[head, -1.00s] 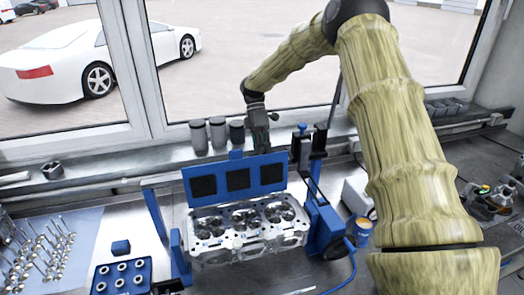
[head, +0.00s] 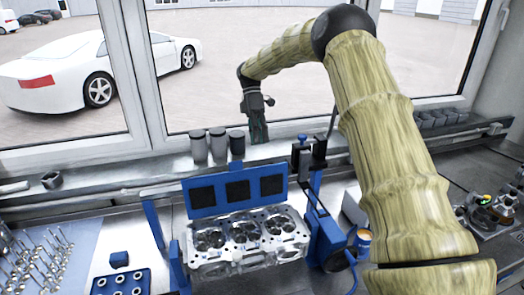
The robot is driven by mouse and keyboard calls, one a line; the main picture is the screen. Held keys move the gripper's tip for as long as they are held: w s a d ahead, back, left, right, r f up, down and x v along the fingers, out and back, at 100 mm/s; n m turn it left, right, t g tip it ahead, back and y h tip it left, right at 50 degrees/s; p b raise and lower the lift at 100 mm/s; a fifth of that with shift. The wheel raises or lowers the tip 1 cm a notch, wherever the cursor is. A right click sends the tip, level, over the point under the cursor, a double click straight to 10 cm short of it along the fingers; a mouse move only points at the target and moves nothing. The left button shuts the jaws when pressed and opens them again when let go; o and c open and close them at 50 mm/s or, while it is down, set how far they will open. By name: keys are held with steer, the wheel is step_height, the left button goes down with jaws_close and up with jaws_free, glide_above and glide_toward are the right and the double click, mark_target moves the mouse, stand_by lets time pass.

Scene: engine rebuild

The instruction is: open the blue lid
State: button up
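The blue lid (head: 222,188), a panel with three dark square pads, stands raised along the back edge of the metal cylinder head (head: 235,262). The cylinder head sits in a blue fixture (head: 325,238), with its chambers facing up and uncovered. My gripper (head: 258,135) hangs from my arm above and behind the lid, near the window sill and apart from the lid. Its fingers are small and dark in this view, so I cannot tell whether they are open or shut.
Several grey and black cylinders (head: 198,145) stand on the sill left of my gripper. A blue tray of rings (head: 121,281) and rows of valves (head: 38,258) lie at left. My arm covers much of the right side.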

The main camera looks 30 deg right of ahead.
steer(key=shift+v, duration=1.5)
steer(key=shift+d+f, duration=0.1)
steer(key=shift+d, duration=0.05)
